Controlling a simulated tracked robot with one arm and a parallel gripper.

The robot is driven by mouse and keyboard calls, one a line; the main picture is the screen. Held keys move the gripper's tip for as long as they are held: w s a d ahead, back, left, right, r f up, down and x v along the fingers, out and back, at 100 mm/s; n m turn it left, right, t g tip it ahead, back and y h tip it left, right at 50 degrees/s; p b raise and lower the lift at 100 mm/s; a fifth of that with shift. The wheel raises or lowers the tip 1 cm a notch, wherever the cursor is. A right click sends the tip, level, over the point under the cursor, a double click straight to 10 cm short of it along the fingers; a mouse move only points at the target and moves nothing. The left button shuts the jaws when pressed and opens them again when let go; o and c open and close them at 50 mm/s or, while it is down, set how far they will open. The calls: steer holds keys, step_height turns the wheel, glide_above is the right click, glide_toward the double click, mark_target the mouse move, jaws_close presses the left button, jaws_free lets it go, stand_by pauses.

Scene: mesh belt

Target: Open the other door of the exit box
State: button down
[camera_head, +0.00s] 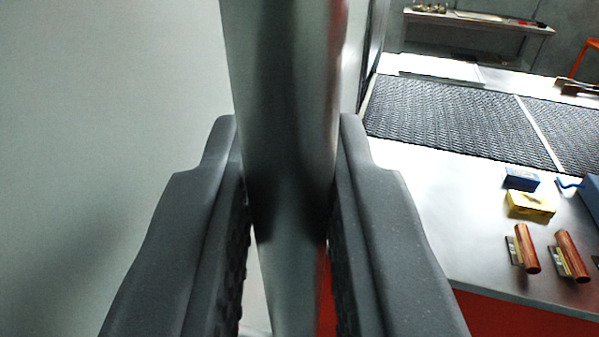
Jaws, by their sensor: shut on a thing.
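My gripper (289,135) fills the middle of the camera view, with one black finger on each side of an upright grey metal bar (283,50). The fingers are shut on this bar, which looks like a door handle or door edge; I cannot tell which. A large plain pale grey panel (110,90), possibly a door of the exit box, fills the left side. The rest of the exit box is not clear from here. A narrow part of a dark-edged frame shows just right of the bar.
Right of the bar, a black mesh belt (450,120) runs across a metal table (430,200). On the table lie a yellow box (530,204), a small blue box (520,179) and two wooden-handled tools (527,248). A shelf (480,22) stands behind.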

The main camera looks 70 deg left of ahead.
mark_target(278, 69)
steer(key=shift+w+a+r, duration=0.1)
steer(key=shift+a, duration=0.05)
stand_by(0.3)
steer(key=c, duration=1.5)
jaws_free()
steer(key=shift+o, duration=0.2)
steer(key=shift+r+b, duration=0.85)
steer(key=shift+r, duration=0.75)
steer(key=shift+s+a+r+b, duration=0.15)
steer(key=shift+s+b, duration=0.75)
steer(key=shift+s, duration=0.65)
steer(key=s+a+r+b, duration=0.1)
steer(key=s+b, duration=0.3)
steer(key=s, duration=0.8)
steer(key=shift+s+a, duration=0.35)
steer(key=shift+a, duration=0.35)
steer(key=shift+r, duration=0.1)
steer(key=shift+c, duration=0.3)
